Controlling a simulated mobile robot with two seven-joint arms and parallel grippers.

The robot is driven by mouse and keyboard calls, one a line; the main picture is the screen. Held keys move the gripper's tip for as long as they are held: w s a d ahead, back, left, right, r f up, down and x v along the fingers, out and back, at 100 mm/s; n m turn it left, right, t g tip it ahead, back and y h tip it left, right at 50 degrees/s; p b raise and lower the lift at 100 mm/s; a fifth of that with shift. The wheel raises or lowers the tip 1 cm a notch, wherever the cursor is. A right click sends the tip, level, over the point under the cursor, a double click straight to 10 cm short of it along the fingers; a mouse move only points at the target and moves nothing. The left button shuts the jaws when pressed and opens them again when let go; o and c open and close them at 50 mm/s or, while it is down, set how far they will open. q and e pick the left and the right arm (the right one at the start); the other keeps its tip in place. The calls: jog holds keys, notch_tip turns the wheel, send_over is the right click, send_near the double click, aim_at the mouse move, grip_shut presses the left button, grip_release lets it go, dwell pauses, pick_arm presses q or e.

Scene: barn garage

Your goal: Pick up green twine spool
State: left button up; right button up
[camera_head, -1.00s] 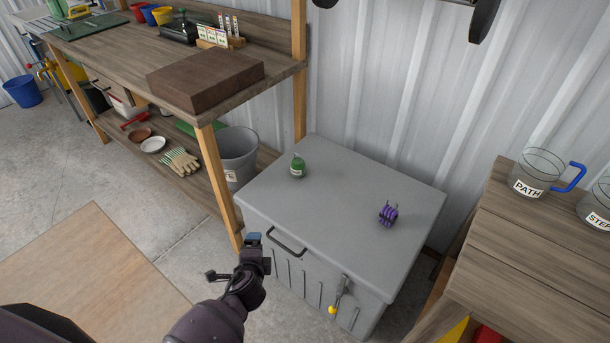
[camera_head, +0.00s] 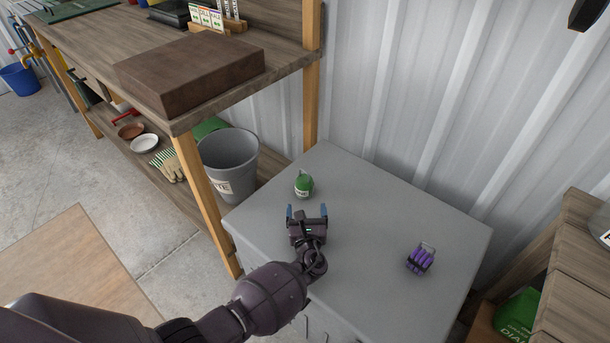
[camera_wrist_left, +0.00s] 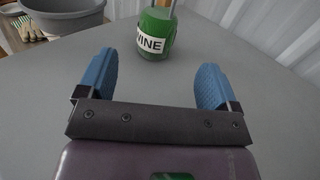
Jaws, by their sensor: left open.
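The green twine spool (camera_head: 304,184) stands upright on the grey chest lid (camera_head: 375,205), near its left corner by the workbench. In the left wrist view the spool (camera_wrist_left: 156,34) shows a white label reading "WINE" or "TWINE", partly cut at the top of the picture. My left gripper (camera_head: 307,212) is over the lid, just on the near side of the spool. Its two blue fingers are spread, with nothing between them, and the spool is ahead of the gap (camera_wrist_left: 154,85), apart from the fingers. My right gripper is not in view.
A purple object (camera_head: 420,259) sits on the lid to the right. A grey bucket (camera_head: 229,165) stands beside the chest at left. The workbench with a brown block (camera_head: 190,72) overhangs at upper left. A corrugated wall stands behind; the lid around the spool is clear.

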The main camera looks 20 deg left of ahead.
aim_at(305, 188)
pick_arm(q)
jog(key=shift+w, duration=0.3)
jog(key=shift+w+a, duration=0.15)
jog(key=shift+w, duration=0.15)
jog(key=b+x, duration=0.1)
jog(key=x, duration=0.3)
jog(key=shift+a+f, duration=0.1)
jog(key=shift+w+a, duration=0.15)
jog(key=shift+w, duration=0.25)
jog(key=b+x, duration=0.1)
jog(key=x, duration=0.3)
jog(key=shift+a, duration=0.15)
jog(key=shift+w+a+b, duration=0.2)
jog(key=shift+w+b, duration=0.1)
jog(key=shift+w, duration=0.1)
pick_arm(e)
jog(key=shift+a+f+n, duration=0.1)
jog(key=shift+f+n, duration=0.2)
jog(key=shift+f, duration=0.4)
